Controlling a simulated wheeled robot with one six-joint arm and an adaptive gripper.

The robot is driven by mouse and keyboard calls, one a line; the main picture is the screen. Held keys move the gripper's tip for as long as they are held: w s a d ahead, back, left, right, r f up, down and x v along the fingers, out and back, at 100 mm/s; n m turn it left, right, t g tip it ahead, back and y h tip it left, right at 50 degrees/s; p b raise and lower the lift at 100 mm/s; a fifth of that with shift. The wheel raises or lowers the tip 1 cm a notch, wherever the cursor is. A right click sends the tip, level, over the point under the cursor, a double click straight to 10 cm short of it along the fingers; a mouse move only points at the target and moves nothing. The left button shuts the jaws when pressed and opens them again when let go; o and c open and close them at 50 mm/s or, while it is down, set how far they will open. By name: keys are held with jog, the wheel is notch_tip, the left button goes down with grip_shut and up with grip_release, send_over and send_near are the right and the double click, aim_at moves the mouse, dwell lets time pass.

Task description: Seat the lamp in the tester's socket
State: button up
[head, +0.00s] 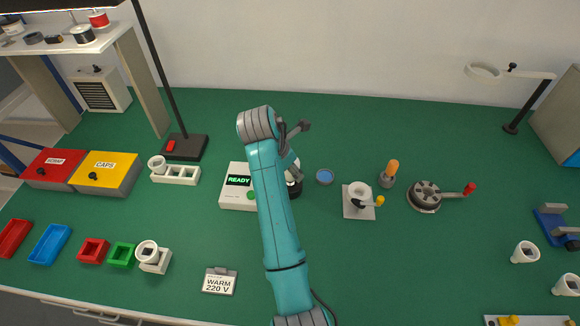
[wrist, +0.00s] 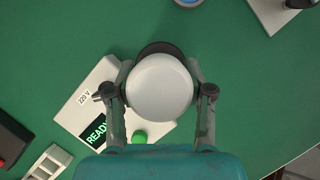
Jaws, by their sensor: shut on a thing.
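The lamp, a white round bulb (wrist: 160,88), sits between the two fingers of my gripper (wrist: 158,93) in the wrist view, and the gripper is shut on it. The dark round socket (wrist: 158,48) of the tester shows just past the bulb's far edge. The tester (head: 237,201) is a white box with a lit green READY display and a green button. In the head view my arm hides much of the gripper (head: 294,140) and the lamp (head: 292,164). The dark socket (head: 296,189) is right below the lamp. I cannot tell whether the lamp's base is inside it.
A black lamp post base (head: 185,147) and a white holder rack (head: 176,174) stand left of the tester. A WARM 220 V card (head: 220,281) lies in front.

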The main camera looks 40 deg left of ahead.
jog(key=shift+f, duration=0.9)
dwell(1.2)
jog(key=o, duration=1.2)
jog(key=v, duration=0.7)
jog(key=shift+r, duration=0.25)
